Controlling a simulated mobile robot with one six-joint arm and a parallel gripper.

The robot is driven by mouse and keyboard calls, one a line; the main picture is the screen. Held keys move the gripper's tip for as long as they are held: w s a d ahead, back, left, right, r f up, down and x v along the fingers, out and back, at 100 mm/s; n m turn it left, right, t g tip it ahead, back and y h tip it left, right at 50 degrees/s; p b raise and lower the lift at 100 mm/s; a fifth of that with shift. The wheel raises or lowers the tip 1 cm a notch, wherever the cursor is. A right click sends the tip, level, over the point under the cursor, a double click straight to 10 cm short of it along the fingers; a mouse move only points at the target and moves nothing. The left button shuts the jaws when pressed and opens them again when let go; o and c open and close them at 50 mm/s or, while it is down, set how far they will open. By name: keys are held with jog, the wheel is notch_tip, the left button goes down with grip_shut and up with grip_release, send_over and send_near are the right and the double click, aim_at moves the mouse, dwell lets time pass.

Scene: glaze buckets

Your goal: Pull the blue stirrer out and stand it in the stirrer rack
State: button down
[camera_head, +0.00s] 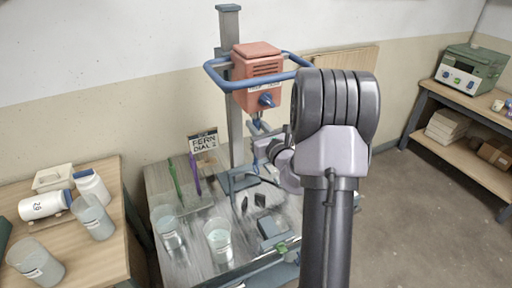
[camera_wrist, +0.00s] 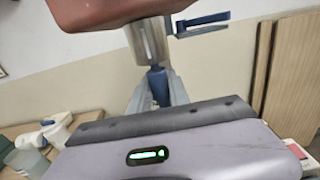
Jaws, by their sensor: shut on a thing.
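The orange mixer head (camera_head: 262,75) sits on a grey column (camera_head: 232,120) with a blue bar around it. In the wrist view its metal chuck (camera_wrist: 148,40) points down, with a blue lever (camera_wrist: 203,22) beside it. My gripper (camera_wrist: 157,92) is shut on the blue stirrer (camera_wrist: 157,80) just below the chuck. The stirrer's top seems to meet the chuck; whether it is still gripped there I cannot tell. Its lower part is hidden. The stirrer rack (camera_head: 203,203) on the bench holds a green stirrer (camera_head: 175,178) and a purple stirrer (camera_head: 195,174), both upright.
Two clear beakers (camera_head: 168,232) (camera_head: 219,243) stand at the bench's front left. Small dark blocks (camera_head: 260,200) and a grey box (camera_head: 272,230) lie near the mixer base. A wooden table (camera_head: 112,165) with jars is at left. A sign (camera_head: 203,141) stands behind the rack.

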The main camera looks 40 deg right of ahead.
jog(key=shift+f, duration=0.1)
dwell(0.3)
notch_tip(320, 180, down, 3)
jog(key=b, duration=0.3)
jog(key=shift+f, duration=0.15)
dwell(0.4)
jog(key=b+v, duration=0.3)
jog(key=v, duration=0.8)
dwell(0.6)
jog(key=shift+w, duration=0.1)
